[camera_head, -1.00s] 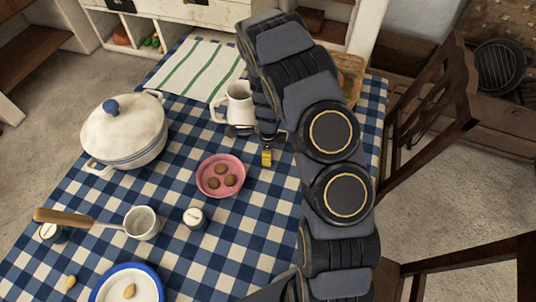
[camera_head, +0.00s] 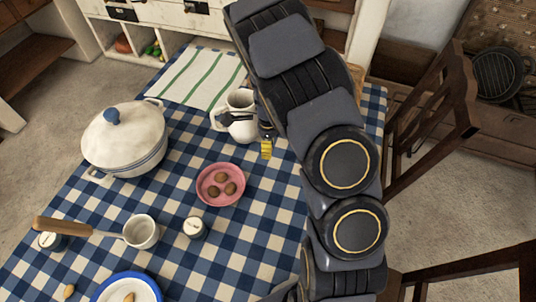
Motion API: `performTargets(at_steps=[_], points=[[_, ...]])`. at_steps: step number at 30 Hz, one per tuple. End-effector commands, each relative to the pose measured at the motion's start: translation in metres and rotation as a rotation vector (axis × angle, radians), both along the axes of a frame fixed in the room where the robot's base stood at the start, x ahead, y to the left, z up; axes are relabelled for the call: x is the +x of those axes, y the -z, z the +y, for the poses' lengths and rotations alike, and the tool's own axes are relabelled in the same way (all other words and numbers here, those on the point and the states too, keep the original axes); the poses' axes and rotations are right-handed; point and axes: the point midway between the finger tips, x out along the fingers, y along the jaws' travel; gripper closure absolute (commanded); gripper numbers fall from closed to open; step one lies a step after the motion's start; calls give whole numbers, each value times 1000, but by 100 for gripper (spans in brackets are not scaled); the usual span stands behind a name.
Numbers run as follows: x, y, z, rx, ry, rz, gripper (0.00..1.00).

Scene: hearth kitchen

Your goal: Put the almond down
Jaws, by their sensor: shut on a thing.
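My gripper (camera_head: 236,118) hangs from the arm in front of the white jug (camera_head: 240,128) at the back of the table. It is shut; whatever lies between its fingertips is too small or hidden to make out. A yellow striped piece (camera_head: 266,149) shows beside it, below the arm. One almond (camera_head: 69,291) lies on the checked cloth at the front left. Another almond (camera_head: 129,297) lies on the blue-rimmed white plate (camera_head: 117,278), partly cut off by the lower picture edge.
A pink bowl (camera_head: 236,197) with several brown round pieces stands mid-table. A lidded white pot (camera_head: 124,145), a wooden-handled cup (camera_head: 141,232) and a small pale-topped jar (camera_head: 193,227) stand left. A striped towel (camera_head: 193,76) lies behind. Cloth right of the bowl is clear.

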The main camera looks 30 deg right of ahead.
Motion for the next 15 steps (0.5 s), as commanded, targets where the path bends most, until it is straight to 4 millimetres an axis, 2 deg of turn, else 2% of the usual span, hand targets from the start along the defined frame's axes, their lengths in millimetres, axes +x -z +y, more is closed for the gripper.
performTargets(at_steps=[3,6,12,15], points=[[1,-16,0,0,1,-2,77],[0,-21,0,0,1,0,77],[0,-23,1,1,-2,2,77],[3,-23,12,1,-30,2,77]])
